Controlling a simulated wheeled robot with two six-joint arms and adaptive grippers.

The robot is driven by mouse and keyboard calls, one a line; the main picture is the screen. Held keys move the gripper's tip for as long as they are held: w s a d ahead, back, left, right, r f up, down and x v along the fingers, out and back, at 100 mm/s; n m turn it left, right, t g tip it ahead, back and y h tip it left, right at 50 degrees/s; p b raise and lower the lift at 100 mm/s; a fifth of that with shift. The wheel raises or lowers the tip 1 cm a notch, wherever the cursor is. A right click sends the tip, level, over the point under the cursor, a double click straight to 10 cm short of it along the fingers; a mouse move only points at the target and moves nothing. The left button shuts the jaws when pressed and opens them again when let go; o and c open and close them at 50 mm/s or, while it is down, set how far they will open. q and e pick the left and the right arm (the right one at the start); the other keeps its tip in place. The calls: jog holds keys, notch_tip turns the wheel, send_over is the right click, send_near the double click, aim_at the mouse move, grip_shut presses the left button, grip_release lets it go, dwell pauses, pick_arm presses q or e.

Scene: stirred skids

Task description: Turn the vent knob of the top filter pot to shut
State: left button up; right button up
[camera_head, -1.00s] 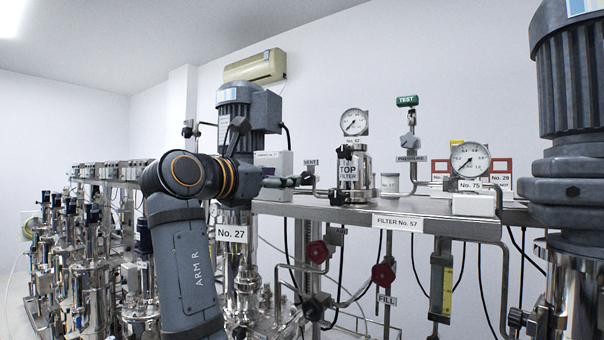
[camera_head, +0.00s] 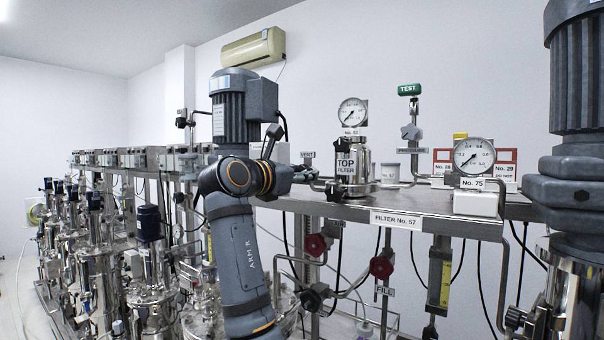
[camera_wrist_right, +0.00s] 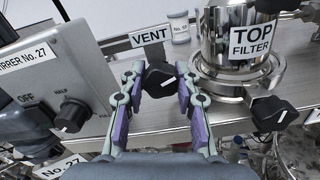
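The top filter pot (camera_head: 362,172) is a shiny steel vessel with a TOP FILTER label, standing on the steel shelf. It also shows in the right wrist view (camera_wrist_right: 213,50). The vent knob (camera_wrist_right: 161,79) is black with a white pointer line slanting to the upper right, near the VENT label (camera_wrist_right: 150,37). My right gripper (camera_wrist_right: 160,90) has its fingers apart, one on each side of this knob. I cannot tell whether they touch it. In the head view, my right gripper (camera_head: 306,174) is small and partly hidden at the pot's left. My left gripper is not in view.
Another black knob (camera_wrist_right: 272,113) sits at the pot's front right. A stirrer control box (camera_wrist_right: 60,75) with a dial stands close left of the gripper. A pressure gauge (camera_head: 352,112) rises above the pot. Red valve handles (camera_head: 382,267) hang below the shelf (camera_head: 460,222).

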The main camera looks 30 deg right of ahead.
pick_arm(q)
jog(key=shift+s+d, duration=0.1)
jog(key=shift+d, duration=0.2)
pick_arm(e)
grip_shut()
jog(key=shift+m, duration=0.4)
jog(key=m, duration=0.4)
jog(key=shift+m, duration=0.3)
jog(key=m+b, duration=0.1)
jog(key=m, duration=0.4)
jog(key=shift+f, duration=0.1)
jog(key=m, duration=0.6)
jog(key=shift+f+m+b, duration=0.1)
jog(key=shift+m+b, duration=0.2)
jog(key=shift+m, duration=0.1)
pick_arm(q)
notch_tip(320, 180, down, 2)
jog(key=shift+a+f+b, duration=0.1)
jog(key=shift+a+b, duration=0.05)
jog(key=shift+b, duration=0.15)
pick_arm(e)
jog(key=m, duration=0.5)
jog(key=shift+m, duration=0.3)
